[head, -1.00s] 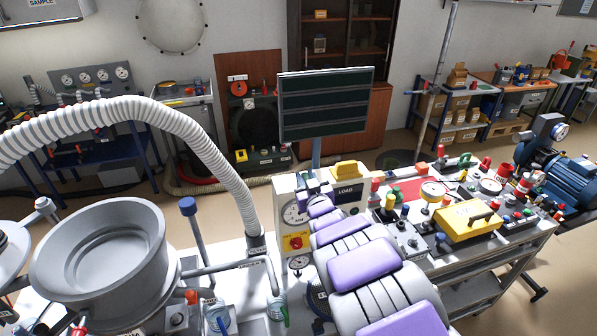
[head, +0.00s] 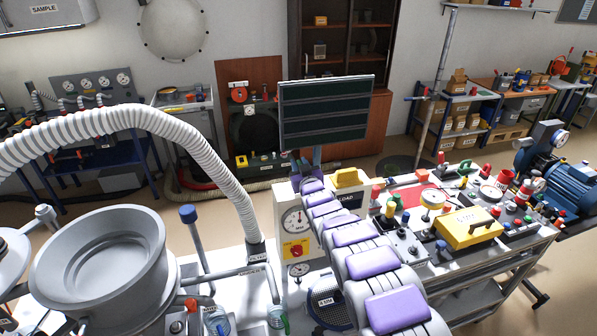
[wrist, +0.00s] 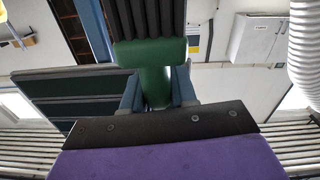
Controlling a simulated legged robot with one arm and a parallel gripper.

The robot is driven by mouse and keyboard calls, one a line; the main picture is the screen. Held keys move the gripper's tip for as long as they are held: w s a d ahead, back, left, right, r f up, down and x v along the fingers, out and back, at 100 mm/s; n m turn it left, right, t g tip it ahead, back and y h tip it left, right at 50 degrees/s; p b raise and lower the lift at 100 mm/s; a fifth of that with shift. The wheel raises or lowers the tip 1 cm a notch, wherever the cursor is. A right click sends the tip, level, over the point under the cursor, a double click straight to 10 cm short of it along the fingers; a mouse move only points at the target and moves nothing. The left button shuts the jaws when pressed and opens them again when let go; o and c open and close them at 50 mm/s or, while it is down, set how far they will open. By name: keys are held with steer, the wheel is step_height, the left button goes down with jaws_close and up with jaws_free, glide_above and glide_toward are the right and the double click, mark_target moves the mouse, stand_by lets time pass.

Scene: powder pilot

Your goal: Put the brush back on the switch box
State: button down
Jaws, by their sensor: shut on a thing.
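In the wrist view, my gripper (wrist: 157,88) has its two blue fingers shut on the green handle of the brush (wrist: 155,52). The brush's dark ribbed part fills the top middle of that view. In the head view, my arm's end is above the back left of the beige box (head: 318,222), which carries a dial and a red switch on a yellow plate; I take it as the switch box. A yellow block (head: 348,178) sits on top of its right part. My arm hides part of the box's front, and the brush cannot be made out clearly in the head view.
A dark display board (head: 325,112) stands on a post just behind my gripper. A ribbed white hose (head: 215,165) arches on the left beside a grey bowl (head: 100,255). A yellow case (head: 470,228) and several small parts crowd the bench to the right.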

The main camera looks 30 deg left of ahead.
steer(key=shift+x, duration=0.9)
step_height(320, 180, down, 4)
steer(key=shift+w+d+r, duration=0.1)
steer(key=c, duration=0.9)
jaws_free()
steer(key=shift+v, duration=2.3)
steer(key=v, duration=0.7)
steer(key=shift+d, duration=0.15)
